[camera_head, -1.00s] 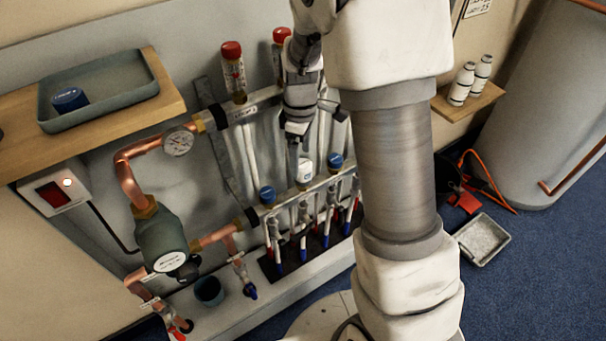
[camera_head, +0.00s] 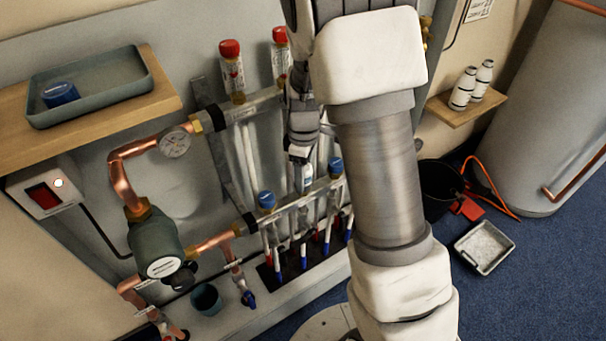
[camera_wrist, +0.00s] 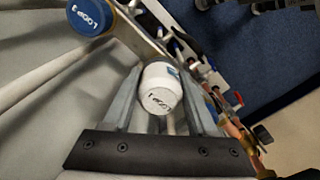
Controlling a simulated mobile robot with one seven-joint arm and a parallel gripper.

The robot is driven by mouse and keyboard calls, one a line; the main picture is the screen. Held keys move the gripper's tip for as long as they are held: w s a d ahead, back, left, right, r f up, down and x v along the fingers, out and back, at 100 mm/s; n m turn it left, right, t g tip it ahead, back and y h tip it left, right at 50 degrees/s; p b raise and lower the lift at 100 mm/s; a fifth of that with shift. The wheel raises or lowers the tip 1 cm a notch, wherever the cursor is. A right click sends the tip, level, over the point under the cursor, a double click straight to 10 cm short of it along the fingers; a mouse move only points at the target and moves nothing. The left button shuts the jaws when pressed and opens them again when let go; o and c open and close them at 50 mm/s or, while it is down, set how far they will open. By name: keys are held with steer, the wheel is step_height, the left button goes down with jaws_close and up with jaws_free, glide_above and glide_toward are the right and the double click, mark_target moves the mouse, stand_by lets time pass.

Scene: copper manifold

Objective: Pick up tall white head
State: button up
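The tall white head (camera_wrist: 161,88), a white cap with dark "LOOP" lettering, sits on the lower manifold bar. In the wrist view it lies between the two fingers of my gripper (camera_wrist: 161,95), which stand on either side near its tips. The fingers are spread, and I cannot tell whether either touches it. In the head view my gripper (camera_head: 304,152) is right above and around the white head (camera_head: 307,180), covering its top. A blue head (camera_wrist: 90,16) labelled "LOOP" is beside it at upper left in the wrist view.
Blue heads (camera_head: 266,201) (camera_head: 336,166) flank the white one closely on the bar. Red-topped flow meters (camera_head: 231,70) stand behind on the upper bar. A blue-grey tray (camera_head: 100,103) holding a blue cap (camera_head: 60,94) rests on the wooden shelf (camera_head: 165,98) at left.

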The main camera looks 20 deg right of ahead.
jaws_close()
steer(key=shift+r, duration=0.1)
